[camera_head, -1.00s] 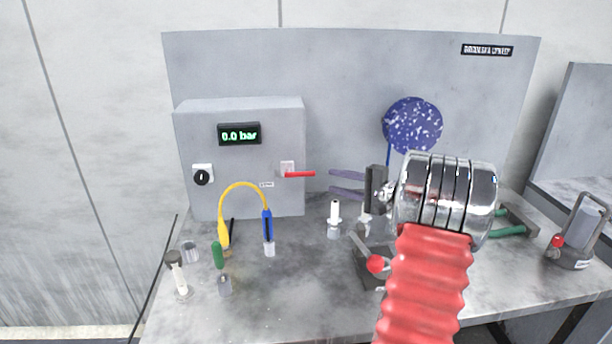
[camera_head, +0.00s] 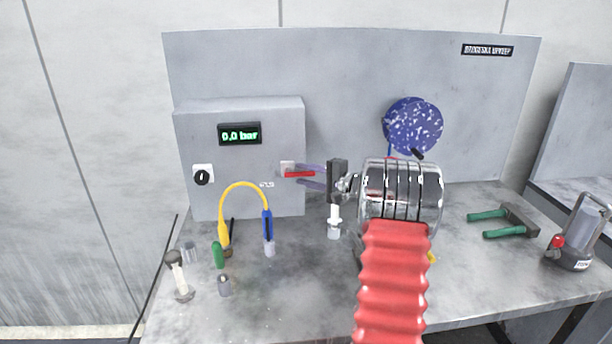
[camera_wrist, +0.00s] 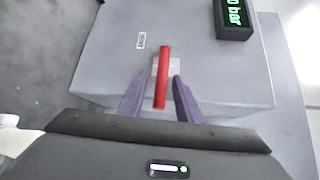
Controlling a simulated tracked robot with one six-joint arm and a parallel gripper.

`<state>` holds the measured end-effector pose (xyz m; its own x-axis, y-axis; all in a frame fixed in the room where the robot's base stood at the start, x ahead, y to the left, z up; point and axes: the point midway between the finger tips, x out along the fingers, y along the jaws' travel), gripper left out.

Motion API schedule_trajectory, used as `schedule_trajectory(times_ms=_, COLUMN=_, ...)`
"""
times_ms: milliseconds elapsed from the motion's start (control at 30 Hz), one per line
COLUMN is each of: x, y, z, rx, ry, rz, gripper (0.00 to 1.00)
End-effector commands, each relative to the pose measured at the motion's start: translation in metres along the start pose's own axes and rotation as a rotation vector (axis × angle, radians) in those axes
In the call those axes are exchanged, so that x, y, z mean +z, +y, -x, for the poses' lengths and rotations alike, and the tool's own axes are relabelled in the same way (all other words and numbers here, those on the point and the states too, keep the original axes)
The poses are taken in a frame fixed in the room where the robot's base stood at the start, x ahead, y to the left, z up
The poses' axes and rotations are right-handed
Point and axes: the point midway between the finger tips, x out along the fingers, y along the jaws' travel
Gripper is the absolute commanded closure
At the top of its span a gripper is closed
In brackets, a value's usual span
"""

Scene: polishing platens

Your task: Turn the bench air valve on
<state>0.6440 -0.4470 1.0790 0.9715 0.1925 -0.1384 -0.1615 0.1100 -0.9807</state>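The air valve is a red lever handle (camera_head: 300,174) on a pale mount on the front of the grey control box (camera_head: 240,150). The handle points right, sideways. The box's display (camera_head: 239,134) reads 0.0 bar. My gripper (camera_head: 302,175) has two purple fingers that reach left to the lever. In the wrist view my gripper (camera_wrist: 153,90) is open, with the red handle (camera_wrist: 162,75) between its fingers. A gap shows on each side of the handle. The fingertips are near the mount; whether they touch the box I cannot tell.
A black knob (camera_head: 202,177) sits on the box's left. A yellow hose (camera_head: 243,186) arches in front of the box. Several small fittings stand on the bench front left. A white-topped fitting (camera_head: 334,222) stands below my gripper. Green-handled pliers (camera_head: 503,221) lie at right.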

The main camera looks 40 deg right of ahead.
Motion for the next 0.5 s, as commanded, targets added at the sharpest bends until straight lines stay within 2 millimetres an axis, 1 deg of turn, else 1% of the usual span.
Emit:
schedule_trajectory(times_ms=233, x=-0.0001, y=0.0000, z=-0.0002, rx=0.000, ry=0.000, rz=0.000, gripper=0.69)
schedule_trajectory(times_ms=500, x=-0.0003, y=-0.0001, z=0.0001, rx=0.000, ry=0.001, rz=0.000, gripper=0.88)
